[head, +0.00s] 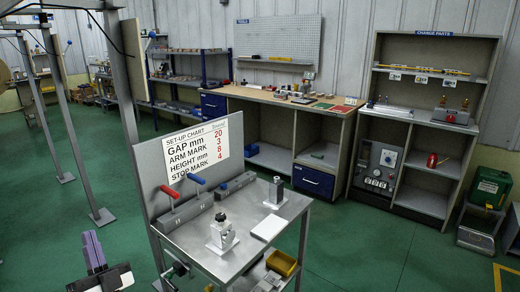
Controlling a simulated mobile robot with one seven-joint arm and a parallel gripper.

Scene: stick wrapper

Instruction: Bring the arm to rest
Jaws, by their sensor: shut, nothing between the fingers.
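My gripper (92,240) shows at the lower left edge of the head view. Its two purple-grey fingers lie together, pointing up and away, with nothing between them. The rest of my arm is out of view.
The stand carries a set-up chart (202,150), red (169,191) and blue (196,179) levers, a metal fixture (222,234) and a white block (268,228). A yellow bin (281,263) sits below. A workbench (262,94) and shelf unit (436,46) stand behind.

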